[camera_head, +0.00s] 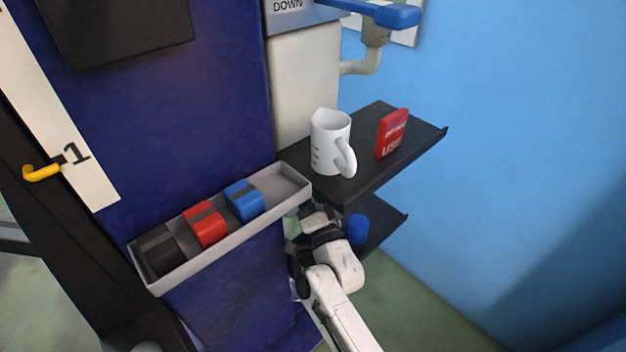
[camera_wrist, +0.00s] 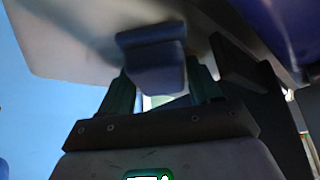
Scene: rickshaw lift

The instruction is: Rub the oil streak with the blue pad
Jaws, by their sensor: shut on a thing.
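In the head view my gripper (camera_head: 303,217) is just below the right end of the grey tray, partly hidden by my own wrist. In the wrist view my gripper (camera_wrist: 158,95) has its two green fingers on either side of a dark blue-grey block (camera_wrist: 153,62), and it is shut on it. The block is close beneath a pale panel (camera_wrist: 70,35); I cannot tell whether they touch. A blue block (camera_head: 243,200) with a dark strip sits in the tray. I cannot make out an oil streak in either view.
The tray (camera_head: 218,250) also holds a red block (camera_head: 206,224) and a black block (camera_head: 159,250); its right end is empty. A white mug (camera_head: 329,143) and red box (camera_head: 392,134) stand on the dark shelf (camera_head: 425,142). A blue round object (camera_head: 356,229) is on the lower shelf.

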